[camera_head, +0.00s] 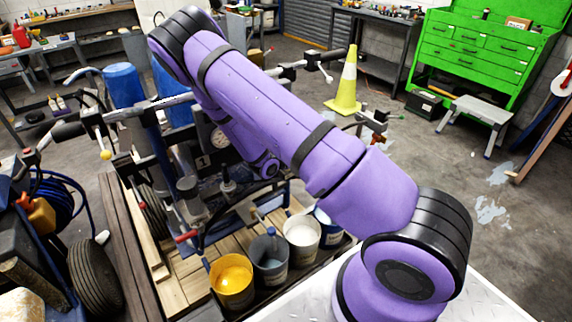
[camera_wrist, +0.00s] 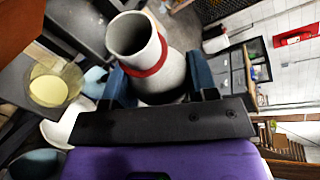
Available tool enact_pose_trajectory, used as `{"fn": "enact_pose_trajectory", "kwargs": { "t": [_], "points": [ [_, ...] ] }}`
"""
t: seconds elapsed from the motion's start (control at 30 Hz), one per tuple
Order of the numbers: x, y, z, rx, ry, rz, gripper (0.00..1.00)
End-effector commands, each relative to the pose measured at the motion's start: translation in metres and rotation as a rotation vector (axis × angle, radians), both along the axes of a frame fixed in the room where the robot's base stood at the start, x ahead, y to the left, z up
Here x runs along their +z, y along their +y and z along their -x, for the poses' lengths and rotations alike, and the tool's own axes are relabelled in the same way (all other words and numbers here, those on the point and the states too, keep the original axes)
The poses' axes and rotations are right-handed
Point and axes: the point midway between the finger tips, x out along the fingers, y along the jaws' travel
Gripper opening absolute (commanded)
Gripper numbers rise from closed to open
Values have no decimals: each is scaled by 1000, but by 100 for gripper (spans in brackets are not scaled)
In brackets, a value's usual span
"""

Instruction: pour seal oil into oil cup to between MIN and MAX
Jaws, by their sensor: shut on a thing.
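In the wrist view my gripper (camera_wrist: 160,82) has its two blue fingers shut on a pale grey-white bottle (camera_wrist: 172,80) with a red ring below its open neck. The bottle's mouth faces the camera's upper left, and its inside looks dark. No stream of oil shows. To the left of the bottle, apart from it, is a round olive-rimmed vessel (camera_wrist: 48,88) with a pale yellow surface inside; I cannot tell if this is the oil cup. No MIN or MAX marks can be read. In the head view my purple arm hides the gripper and the bottle.
The line striper (camera_head: 185,160) stands under my arm, with handlebars and levers sticking out. Open buckets stand in front, including a yellow one (camera_head: 232,282) and a white one (camera_head: 301,238). A traffic cone (camera_head: 346,85) and green cabinet (camera_head: 480,50) stand behind.

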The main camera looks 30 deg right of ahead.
Motion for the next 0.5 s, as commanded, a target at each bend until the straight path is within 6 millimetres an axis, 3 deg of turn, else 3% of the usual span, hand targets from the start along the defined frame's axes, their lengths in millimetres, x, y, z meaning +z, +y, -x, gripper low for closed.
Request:
{"fn": "enact_pose_trajectory", "kwargs": {
  "t": [0.5],
  "points": [
    [44,0,0,1,-1,0,20]
  ]
}}
